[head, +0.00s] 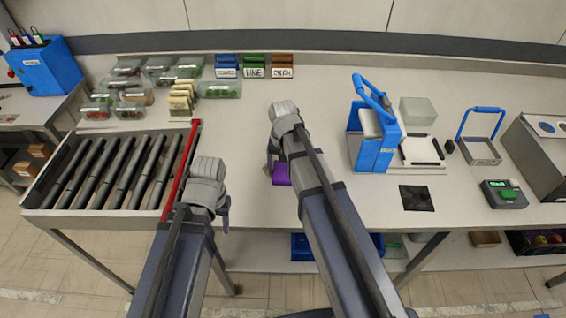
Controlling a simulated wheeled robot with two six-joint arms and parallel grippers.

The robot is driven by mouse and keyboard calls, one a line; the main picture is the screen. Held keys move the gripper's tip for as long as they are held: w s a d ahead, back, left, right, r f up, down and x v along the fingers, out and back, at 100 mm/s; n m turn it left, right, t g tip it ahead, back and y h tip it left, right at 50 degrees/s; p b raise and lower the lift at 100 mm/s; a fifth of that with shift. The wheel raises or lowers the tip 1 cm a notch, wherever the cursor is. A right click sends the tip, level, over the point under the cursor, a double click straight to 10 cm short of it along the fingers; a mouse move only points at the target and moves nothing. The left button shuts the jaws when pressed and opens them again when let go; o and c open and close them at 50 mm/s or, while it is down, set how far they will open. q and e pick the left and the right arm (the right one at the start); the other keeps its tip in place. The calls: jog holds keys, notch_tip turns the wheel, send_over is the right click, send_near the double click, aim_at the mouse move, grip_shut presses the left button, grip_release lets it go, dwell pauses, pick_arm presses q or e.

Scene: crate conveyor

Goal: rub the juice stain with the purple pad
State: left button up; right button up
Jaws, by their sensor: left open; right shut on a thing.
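The purple pad (281,174) is on or just above the white worktop near the middle of the head view. My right gripper (271,168) is shut on it, and the arm hides part of the pad. My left gripper (226,212) is open and empty at the front edge of the table, beside the roller conveyor. I cannot make out a juice stain; it may be hidden under the pad or behind my arm.
The roller conveyor (122,172) with a red bar (184,162) lies at the left. Clear lidded boxes (219,89) stand behind it. A blue device (374,140), a black square (416,198) and a scale (503,194) are at the right. The worktop between is clear.

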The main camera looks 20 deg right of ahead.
jog(key=shift+s+a, duration=0.15)
jog(key=shift+s, duration=0.25)
jog(key=shift+w, duration=0.1)
jog(key=shift+w+a, duration=0.15)
jog(key=shift+a, duration=0.35)
jog(key=shift+w+a+f, duration=0.1)
jog(key=shift+w+a, duration=0.05)
jog(key=shift+a, duration=0.65)
jog(key=shift+w+d, duration=0.25)
jog(key=shift+w, duration=0.95)
jog(key=shift+w+d, duration=0.3)
jog(key=shift+w, duration=0.45)
jog(key=shift+w+d, duration=0.25)
jog(key=shift+w, duration=0.65)
jog(key=shift+w+d, duration=0.25)
jog(key=shift+w, duration=0.65)
